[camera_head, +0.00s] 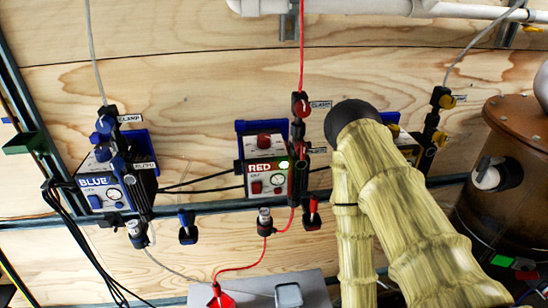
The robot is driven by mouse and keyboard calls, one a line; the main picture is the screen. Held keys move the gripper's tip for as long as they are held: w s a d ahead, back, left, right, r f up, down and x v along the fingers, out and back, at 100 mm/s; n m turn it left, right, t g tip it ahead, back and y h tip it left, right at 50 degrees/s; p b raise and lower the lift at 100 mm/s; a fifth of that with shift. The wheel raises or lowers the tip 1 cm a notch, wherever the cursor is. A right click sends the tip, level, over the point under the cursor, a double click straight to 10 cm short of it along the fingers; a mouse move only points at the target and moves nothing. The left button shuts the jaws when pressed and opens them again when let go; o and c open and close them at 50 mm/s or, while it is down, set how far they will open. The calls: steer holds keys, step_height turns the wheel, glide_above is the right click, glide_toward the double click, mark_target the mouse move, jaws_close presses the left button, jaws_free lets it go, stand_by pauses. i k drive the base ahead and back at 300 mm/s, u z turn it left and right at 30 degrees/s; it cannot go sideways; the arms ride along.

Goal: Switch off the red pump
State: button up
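The red pump (258,152) is mounted on the plywood wall, left of the middle in the head view. Its front carries a red label reading RED, a red knob on top, a small red switch (257,187) at lower left and a small round gauge. A green light (284,165) glows at its right edge. The switch's position is too small to tell. My arm, in a pale yellow sleeve, rises just right of the pump, bends at a dark joint and runs down again. My gripper is not visible.
The blue pump (102,190) is on the left. Another pump (407,147) is partly hidden behind my arm. Red tubing (302,50) and clamps (301,106) stand along the red pump's right side. A brown tank (515,150) is at right, a grey box (262,291) below.

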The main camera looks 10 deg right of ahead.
mark_target(256, 187)
steer(key=z, duration=1.95)
steer(key=k, duration=0.65)
steer(key=u, duration=0.8)
